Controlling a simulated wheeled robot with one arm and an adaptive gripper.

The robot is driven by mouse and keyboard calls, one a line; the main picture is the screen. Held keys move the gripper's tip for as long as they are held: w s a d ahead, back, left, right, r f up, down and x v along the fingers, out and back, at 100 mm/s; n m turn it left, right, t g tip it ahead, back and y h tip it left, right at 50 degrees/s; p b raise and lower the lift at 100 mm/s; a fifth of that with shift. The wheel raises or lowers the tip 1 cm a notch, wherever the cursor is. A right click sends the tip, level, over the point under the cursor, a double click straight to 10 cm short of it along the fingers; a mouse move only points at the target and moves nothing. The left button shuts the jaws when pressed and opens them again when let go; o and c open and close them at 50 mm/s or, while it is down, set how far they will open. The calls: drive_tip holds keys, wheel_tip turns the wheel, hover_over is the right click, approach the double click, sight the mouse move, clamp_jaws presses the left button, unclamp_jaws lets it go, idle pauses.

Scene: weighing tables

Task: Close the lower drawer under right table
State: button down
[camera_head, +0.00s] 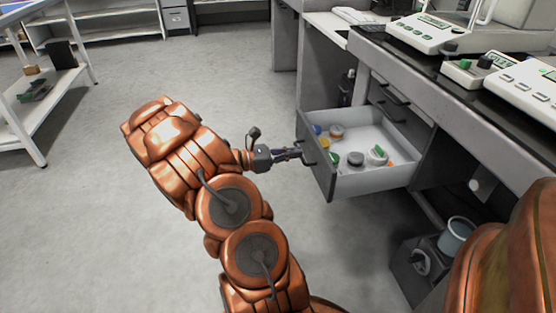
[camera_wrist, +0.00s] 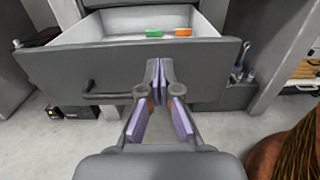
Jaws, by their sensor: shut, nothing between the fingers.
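The lower drawer (camera_head: 318,172) under the right table (camera_head: 452,118) is pulled out, with a grey front and a white inside. I cannot tell whether the fingertips touch the front.
White balances (camera_head: 428,33) stand on the right table. Closed drawer handles (camera_head: 388,92) show behind the open drawer. A grey bin with a cup (camera_head: 458,235) stands below at right. A white shelf rack (camera_head: 40,105) stands at left. The floor (camera_head: 235,85) between is clear.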

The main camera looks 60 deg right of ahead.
sight(318, 149)
drive_tip(key=b+x, duration=0.1)
drive_tip(key=x, duration=0.2)
drive_tip(key=shift+s+d+f, duration=0.15)
drive_tip(key=shift+s+f, duration=0.05)
drive_tip(key=shift+s, duration=0.05)
drive_tip(key=shift+s+d+r+b, duration=0.15)
drive_tip(key=shift+s+d+b, duration=0.2)
drive_tip(key=shift+s, duration=0.05)
drive_tip(key=shift+d, duration=0.1)
